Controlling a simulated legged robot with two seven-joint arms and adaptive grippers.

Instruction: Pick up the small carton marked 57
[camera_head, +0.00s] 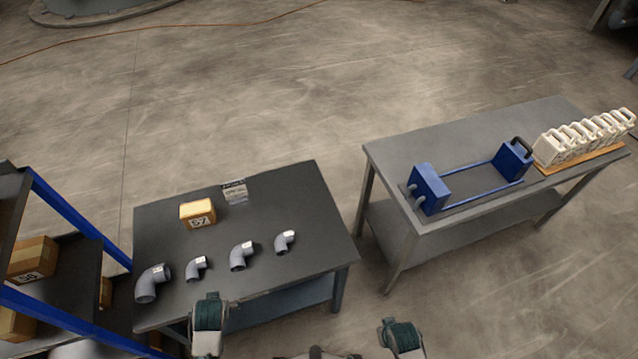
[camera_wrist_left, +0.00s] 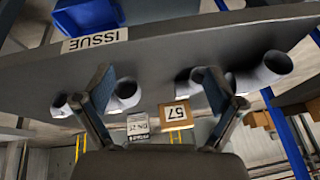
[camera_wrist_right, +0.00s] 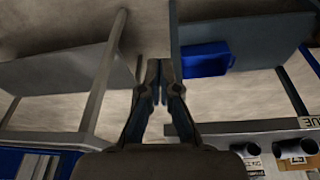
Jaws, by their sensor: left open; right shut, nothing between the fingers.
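The small carton (camera_head: 198,213) is tan with a white label and sits on the dark table, toward its back. Its marking reads 57 in the left wrist view (camera_wrist_left: 176,113), where it lies beyond and between my left fingers. My left gripper (camera_wrist_left: 160,82) is open and empty, at the table's front edge, apart from the carton. In the head view my left wrist shows at the near edge, with the fingers hard to make out. My right gripper (camera_wrist_right: 158,82) is shut and empty, in front of the gap between the two tables.
Several grey pipe elbows (camera_head: 241,256) stand in a row between the table's front edge and the carton. A small printed placard (camera_head: 235,192) is right of the carton. A blue-framed shelf (camera_head: 75,211) with other cartons (camera_head: 32,258) stands left. A second table (camera_head: 455,140) carries a blue frame.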

